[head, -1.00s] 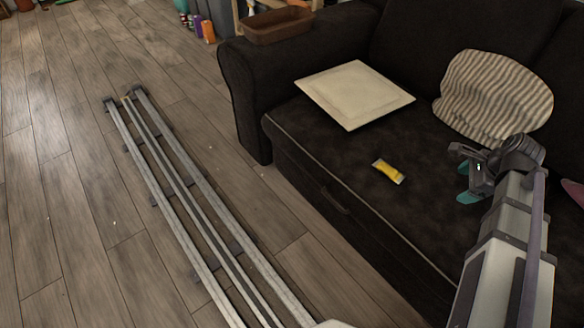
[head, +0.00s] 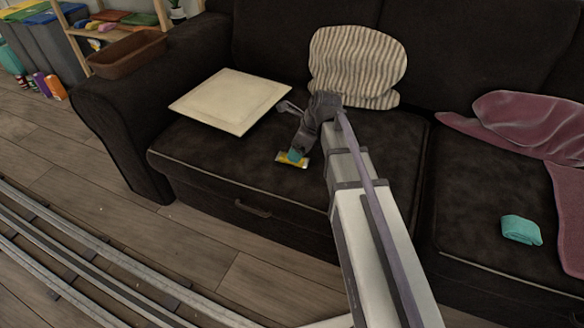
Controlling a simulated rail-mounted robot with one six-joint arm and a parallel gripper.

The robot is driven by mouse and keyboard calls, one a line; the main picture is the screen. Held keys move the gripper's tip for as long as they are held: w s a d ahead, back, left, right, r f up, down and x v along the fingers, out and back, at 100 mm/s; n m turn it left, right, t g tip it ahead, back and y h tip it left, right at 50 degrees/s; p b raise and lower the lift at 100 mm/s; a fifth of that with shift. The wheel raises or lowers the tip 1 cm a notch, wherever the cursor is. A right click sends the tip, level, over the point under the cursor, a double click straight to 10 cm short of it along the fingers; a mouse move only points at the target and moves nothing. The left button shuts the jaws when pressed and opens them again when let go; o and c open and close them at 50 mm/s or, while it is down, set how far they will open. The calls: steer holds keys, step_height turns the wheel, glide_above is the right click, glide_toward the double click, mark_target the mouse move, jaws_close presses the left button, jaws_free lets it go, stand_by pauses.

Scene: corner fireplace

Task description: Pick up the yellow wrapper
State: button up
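The yellow wrapper (head: 285,158) lies on the dark sofa's left seat cushion, in front of the cream square board. It is small, yellow with pale ends. My gripper (head: 296,155) points down right at the wrapper, and its teal fingertip overlaps the wrapper's upper part. The fingers cover part of the wrapper. I cannot tell whether they touch it or whether they are open or shut.
The cream board (head: 228,100) lies on the cushion to the left. A striped cushion (head: 357,66) leans on the backrest behind my arm. To the right are a teal folded cloth (head: 521,230) and a mauve blanket (head: 515,118). A brown tray (head: 127,54) sits on the armrest.

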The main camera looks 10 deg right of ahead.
steer(key=b+x, duration=0.5)
steer(key=shift+f, duration=0.25)
steer(key=shift+d+r, duration=0.1)
steer(key=shift+r, duration=0.15)
steer(key=c, duration=1.1)
steer(key=shift+r+p, duration=0.45)
steer(key=shift+p, duration=0.2)
steer(key=shift+c, duration=0.8)
step_height(320, 180, up, 10)
steer(key=p, duration=0.9)
steer(key=shift+f, duration=0.25)
steer(key=shift+c, duration=0.4)
steer(key=shift+f, duration=0.2)
